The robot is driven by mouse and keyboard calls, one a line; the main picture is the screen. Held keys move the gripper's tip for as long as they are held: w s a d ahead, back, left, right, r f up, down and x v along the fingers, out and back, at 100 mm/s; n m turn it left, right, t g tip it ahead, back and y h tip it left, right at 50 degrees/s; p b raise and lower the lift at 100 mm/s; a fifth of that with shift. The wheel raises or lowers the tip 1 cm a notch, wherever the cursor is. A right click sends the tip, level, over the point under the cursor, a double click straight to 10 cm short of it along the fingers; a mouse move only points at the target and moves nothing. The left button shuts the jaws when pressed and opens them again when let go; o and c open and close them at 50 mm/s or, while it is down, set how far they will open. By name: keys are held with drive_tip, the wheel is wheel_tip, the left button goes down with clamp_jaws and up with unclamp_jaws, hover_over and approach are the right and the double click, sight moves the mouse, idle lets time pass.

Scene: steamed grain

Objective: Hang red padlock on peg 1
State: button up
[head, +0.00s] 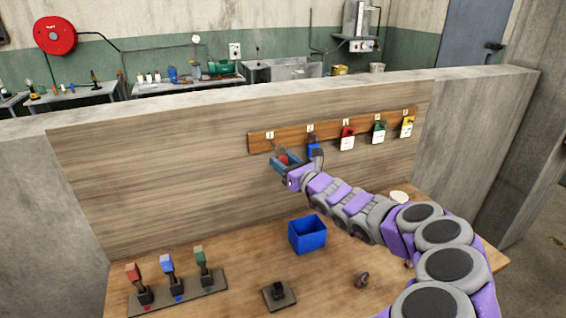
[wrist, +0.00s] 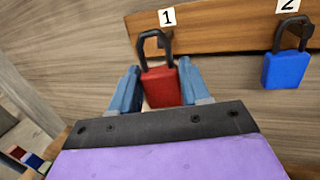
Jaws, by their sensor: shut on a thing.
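The red padlock (wrist: 161,88) is between the two blue fingers of my gripper (wrist: 158,88) in the wrist view, body low and dark shackle up. Its shackle overlaps the peg 1 (wrist: 165,38) area under the label "1"; I cannot tell whether the shackle is over the peg or only in front of it. In the head view my gripper (head: 285,164) is at the left end of the wooden peg board (head: 257,145), shut on the red padlock (head: 282,159), which is partly hidden by the fingers.
A blue padlock (wrist: 286,69) hangs at peg 2, close to the right. Tags with red, green and yellow padlocks hang farther right. The wall left of the board is clear.

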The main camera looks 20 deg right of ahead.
sight(268, 151)
drive_tip(key=shift+w+d, duration=0.15)
drive_tip(key=shift+w, duration=0.35)
drive_tip(key=shift+w+a+p, duration=0.55)
drive_tip(key=shift+w+a, duration=0.15)
drive_tip(key=shift+w, duration=0.2)
drive_tip(key=w, duration=0.1)
drive_tip(key=w+p, duration=0.1)
drive_tip(key=shift+w+d+f+p, duration=0.25)
drive_tip(key=shift+w+f+p, duration=0.15)
drive_tip(key=shift+f, duration=0.1)
drive_tip(key=shift+f, duration=0.15)
